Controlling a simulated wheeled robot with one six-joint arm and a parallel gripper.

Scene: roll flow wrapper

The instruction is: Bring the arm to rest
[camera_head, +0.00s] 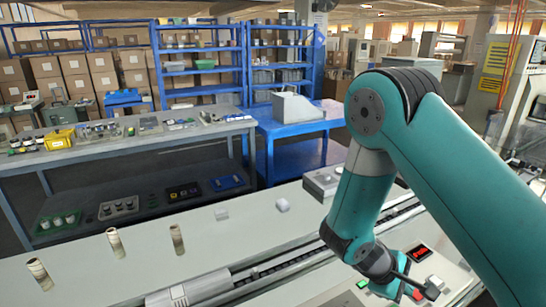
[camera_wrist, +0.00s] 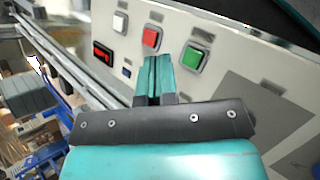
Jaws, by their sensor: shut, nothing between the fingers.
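My gripper (camera_wrist: 153,82) is shut and empty in the wrist view, with its fingers together in front of a pale control panel. On the panel are a white button (camera_wrist: 120,22), a red button (camera_wrist: 152,38) and a green button (camera_wrist: 194,58). A dark display (camera_wrist: 102,52) with red marks is left of them. In the head view my teal arm is bent down over the machine at the right. My gripper (camera_head: 418,292) is low at the right there, beside the panel with the red-lit display (camera_head: 419,253). I cannot tell whether the fingers touch the panel.
Behind are a grey bench (camera_head: 110,145), blue shelves (camera_head: 200,60) and stacked boxes (camera_head: 75,75).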

